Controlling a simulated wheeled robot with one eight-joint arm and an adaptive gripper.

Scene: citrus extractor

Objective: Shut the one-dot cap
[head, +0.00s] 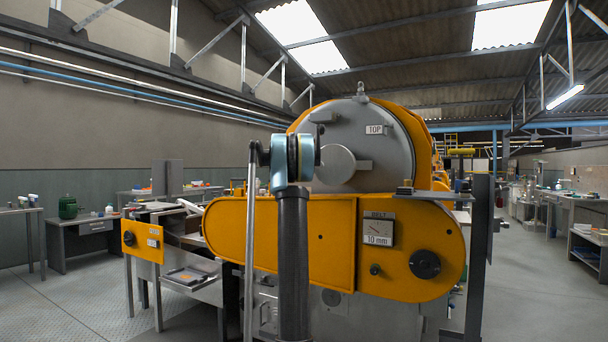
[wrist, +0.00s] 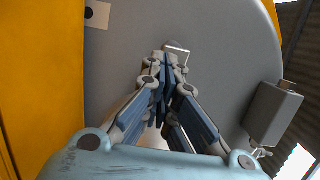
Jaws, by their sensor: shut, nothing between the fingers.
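A plate with one black dot (wrist: 97,14) shows at the upper left of the wrist view, by the orange edge. It marks the large grey round cover (wrist: 225,55), which I take to be the one-dot cap. In the head view the cover (head: 383,160) stands upright in the orange drum end, partly hidden by my arm; I cannot tell whether it is fully closed. My gripper (wrist: 162,62) is shut and empty in front of the grey face, its fingertips close to a small light bracket (wrist: 178,51). I cannot tell whether they touch. My gripper is hidden in the head view.
A grey block (wrist: 272,112) sticks out at the cover's right in the wrist view. A small orange panel (head: 143,240) stands left. Open floor (head: 60,295) lies further left.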

